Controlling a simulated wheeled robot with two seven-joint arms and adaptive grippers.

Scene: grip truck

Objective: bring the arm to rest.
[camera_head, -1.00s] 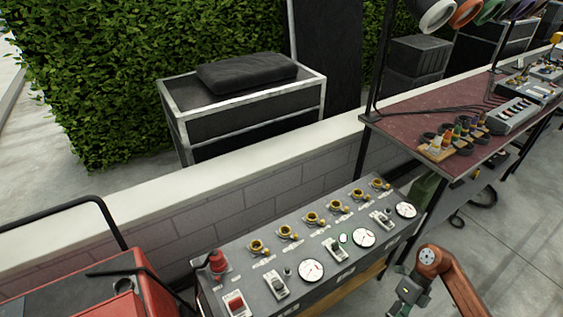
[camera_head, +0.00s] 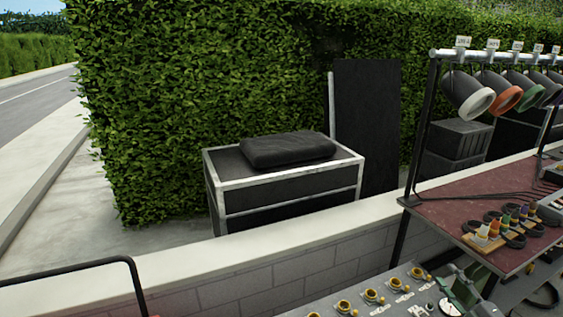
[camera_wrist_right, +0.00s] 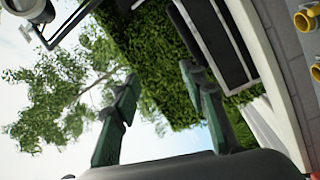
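My right gripper (camera_head: 472,280) shows small at the lower right of the head view, in front of the grey control panel (camera_head: 408,278) and partly cut off. In the right wrist view its two green fingers (camera_wrist_right: 162,90) stand well apart with nothing between them, so it is open and empty. The wrist camera sees hedge, sky and branches past the fingers. My left gripper is in neither current view.
The panel with yellow-capped sockets runs along the bottom edge. A shelf (camera_head: 440,212) with coloured connectors and hanging lamps (camera_head: 468,95) stands at right. Behind a low wall (camera_head: 290,270) are a metal-framed black case (camera_head: 285,195) and a hedge (camera_head: 230,80).

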